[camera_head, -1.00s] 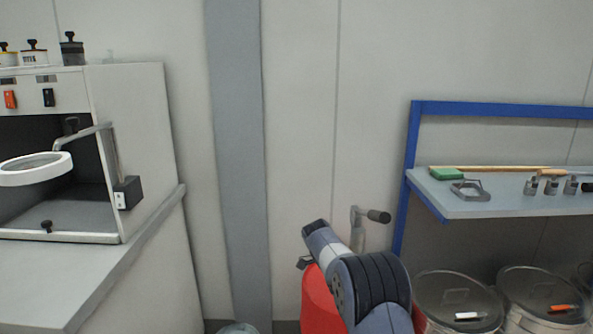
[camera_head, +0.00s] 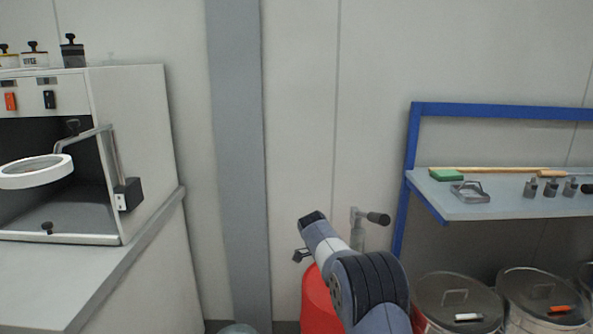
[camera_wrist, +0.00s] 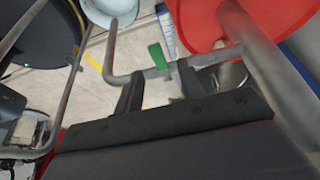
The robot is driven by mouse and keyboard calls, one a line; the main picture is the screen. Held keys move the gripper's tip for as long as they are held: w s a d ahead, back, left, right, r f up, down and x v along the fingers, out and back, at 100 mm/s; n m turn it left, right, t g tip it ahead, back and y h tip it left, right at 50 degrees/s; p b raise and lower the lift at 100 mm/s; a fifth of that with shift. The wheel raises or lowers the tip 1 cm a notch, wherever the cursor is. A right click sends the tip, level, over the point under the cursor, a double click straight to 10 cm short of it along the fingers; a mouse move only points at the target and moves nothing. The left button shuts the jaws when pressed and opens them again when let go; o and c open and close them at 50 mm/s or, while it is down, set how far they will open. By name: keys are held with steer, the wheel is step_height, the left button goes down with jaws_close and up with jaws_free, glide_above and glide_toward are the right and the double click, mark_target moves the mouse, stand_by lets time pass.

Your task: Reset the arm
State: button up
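My arm rises at the bottom middle of the head view, bent in front of a red container (camera_head: 317,298). A small dark part of my gripper (camera_head: 302,254) shows beside the arm's end. In the wrist view, the two dark fingers of my gripper (camera_wrist: 158,88) stand apart with pale floor between them. Nothing is seen held. A bent metal tube (camera_wrist: 112,70) and a small green piece (camera_wrist: 158,58) show just past the fingertips; whether they touch the fingers I cannot tell.
A blue-framed shelf (camera_head: 485,209) with tools is at right, above lidded metal drums (camera_head: 455,295). A crank handle (camera_head: 376,218) stands right behind my arm. A grey cabinet (camera_head: 135,140) on a bench is at left. Red surface (camera_wrist: 205,22) is close in the wrist view.

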steer(key=x, duration=0.3)
steer(key=shift+s+f+b, duration=0.1)
steer(key=shift+f+b, duration=0.1)
steer(key=shift+b, duration=0.1)
steer(key=shift+s+r+n+t+b, duration=0.2)
steer(key=shift+s+n+t+b, duration=0.35)
steer(key=shift+n+b, duration=0.55)
